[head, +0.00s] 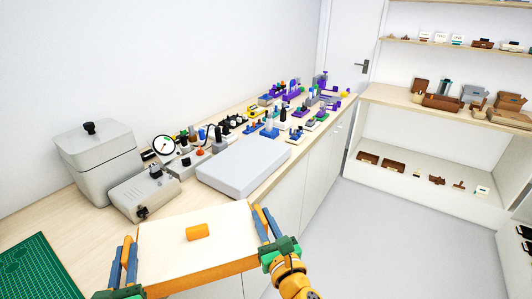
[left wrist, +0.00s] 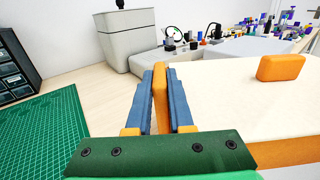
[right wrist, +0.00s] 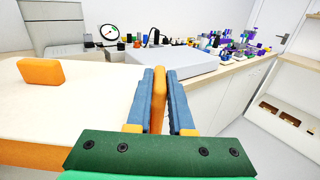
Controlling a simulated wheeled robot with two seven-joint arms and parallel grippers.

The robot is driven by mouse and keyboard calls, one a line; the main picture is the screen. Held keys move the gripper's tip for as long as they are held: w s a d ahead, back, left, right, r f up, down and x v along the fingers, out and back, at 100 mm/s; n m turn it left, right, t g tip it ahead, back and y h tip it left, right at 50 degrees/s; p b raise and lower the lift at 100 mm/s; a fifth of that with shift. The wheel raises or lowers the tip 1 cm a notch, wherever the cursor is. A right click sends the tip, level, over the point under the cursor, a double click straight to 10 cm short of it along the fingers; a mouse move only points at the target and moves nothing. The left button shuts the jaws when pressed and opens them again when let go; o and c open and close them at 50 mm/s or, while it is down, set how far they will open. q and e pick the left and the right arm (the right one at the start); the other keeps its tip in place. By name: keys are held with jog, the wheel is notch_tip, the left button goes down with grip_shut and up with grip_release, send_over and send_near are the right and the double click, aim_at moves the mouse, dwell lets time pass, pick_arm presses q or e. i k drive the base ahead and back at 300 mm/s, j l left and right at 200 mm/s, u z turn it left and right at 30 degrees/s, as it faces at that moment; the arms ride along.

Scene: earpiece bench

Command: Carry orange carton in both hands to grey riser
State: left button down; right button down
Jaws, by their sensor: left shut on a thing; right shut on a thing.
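The orange carton (head: 165,248) has a cream top, orange sides and an orange block (head: 197,232) on its top. It is held level at the front of the bench in the head view. My left gripper (head: 128,255) is shut on an orange upright tab at its left end; the left wrist view shows the blue fingers (left wrist: 160,98) around that tab. My right gripper (head: 262,222) is shut on the matching tab at the right end, also seen between the fingers in the right wrist view (right wrist: 159,98). The grey riser (head: 243,167) is a low flat slab beyond the carton, with a bare top.
A grey lidded bin (head: 97,160) and a grey box with a knob (head: 145,192) stand left of the riser. A dial gauge (head: 164,146) and several small parts line the bench behind it. A green cutting mat (head: 35,270) lies at the lower left. Open floor lies right of the bench.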

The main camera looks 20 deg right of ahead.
aim_at(247, 155)
jog(key=l+z, duration=0.25)
jog(key=z, duration=0.2)
jog(key=i+l+z, duration=0.1)
jog(key=z, duration=0.4)
jog(key=i+l+z, duration=0.15)
jog(key=l+z, duration=0.15)
jog(key=z, duration=0.15)
jog(key=i+l, duration=0.4)
jog(key=i, duration=0.25)
jog(key=i+l+u, duration=0.15)
jog(key=u, duration=0.25)
jog(key=i+l+u, duration=0.15)
jog(key=u, duration=0.25)
jog(key=i+l+u, duration=0.1)
jog(key=l+u, duration=0.15)
jog(key=u, duration=0.15)
jog(key=l+u, duration=0.35)
jog(key=i+l+u, duration=0.15)
jog(key=u, duration=0.35)
jog(key=i+l+u, duration=0.25)
jog(key=u, duration=0.25)
jog(key=i+l, duration=0.1)
jog(key=i, duration=0.5)
jog(key=j+u, duration=0.05)
